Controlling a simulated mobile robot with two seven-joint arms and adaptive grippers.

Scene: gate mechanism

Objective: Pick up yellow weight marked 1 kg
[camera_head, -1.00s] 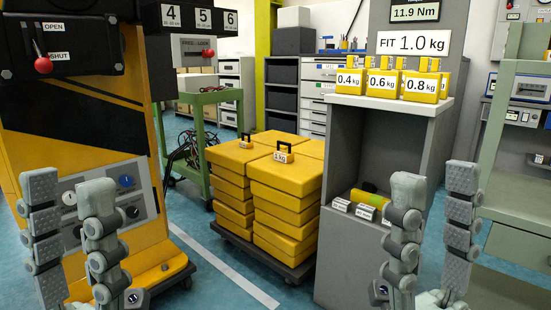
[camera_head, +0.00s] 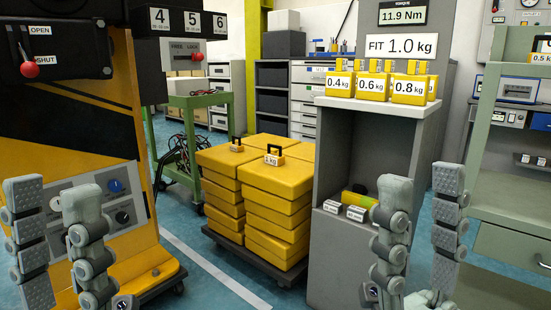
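A small yellow weight (camera_head: 273,160) with a black handle and a label reading 1 kg stands upright on the front right pile of large yellow slabs (camera_head: 272,190). A second small handled weight (camera_head: 237,147) sits behind it to the left; its label is too small to read. My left gripper (camera_head: 54,215) is open and empty at the lower left, in front of the striped machine. My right gripper (camera_head: 421,195) is open and empty at the lower right, in front of the grey cabinet. Both grippers are well apart from the 1 kg weight.
The slabs stand on a dark low dolly (camera_head: 255,258). A grey cabinet (camera_head: 330,250) right of them carries yellow weights of 0.4, 0.6 and 0.8 kg below a FIT 1.0 kg sign (camera_head: 402,47). A striped machine (camera_head: 75,130) stands left. Blue floor (camera_head: 215,285) is clear in front.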

